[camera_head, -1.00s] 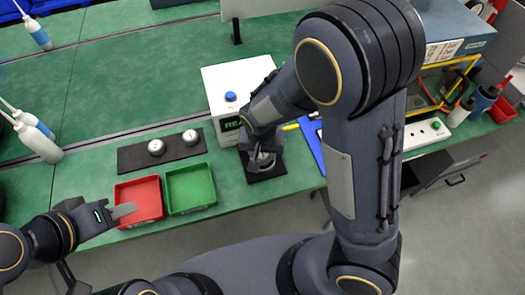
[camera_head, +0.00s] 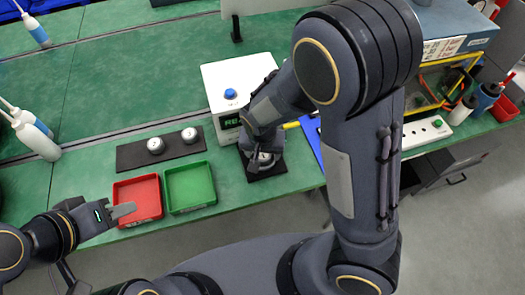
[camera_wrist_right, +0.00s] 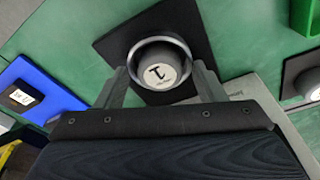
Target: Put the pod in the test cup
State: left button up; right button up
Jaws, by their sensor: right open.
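A round pod (camera_wrist_right: 160,72) with a white top and a black mark sits inside a grey ring-shaped test cup (camera_wrist_right: 158,44) in the right wrist view. The cup stands on a black square mat (camera_wrist_right: 112,42). My right gripper (camera_wrist_right: 160,88) is open, with one finger on each side of the cup and pod; whether the fingers touch them I cannot tell. In the head view the right gripper (camera_head: 262,158) is at the mat and partly hides cup and pod. My left gripper (camera_head: 122,211) hovers by the red tray; its finger gap is not clear.
A white box (camera_head: 222,76) with a blue button and green display stands behind the cup. Two more round pieces (camera_head: 156,146) (camera_head: 189,134) sit on a dark mat. An empty red tray (camera_head: 136,188) and green tray (camera_head: 190,186) lie in front.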

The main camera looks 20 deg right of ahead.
aim_at(262, 161)
jog(key=shift+r, duration=0.25)
notch_tip(262, 161, up, 13)
jog(key=s+p, duration=0.2)
jog(key=s+d+r+n+t+y, duration=0.1)
jog(key=s+d+r+t+y, duration=0.1)
jog(key=s, duration=0.5)
jog(key=s+d+r+n+t+y, duration=0.1)
jog(key=s+d+r+t+y, duration=0.1)
jog(key=s+d+r, duration=0.2)
jog(key=s+d, duration=0.3)
jog(key=shift+d+n, duration=0.15)
jog(key=shift+n, duration=0.15)
dwell(0.7)
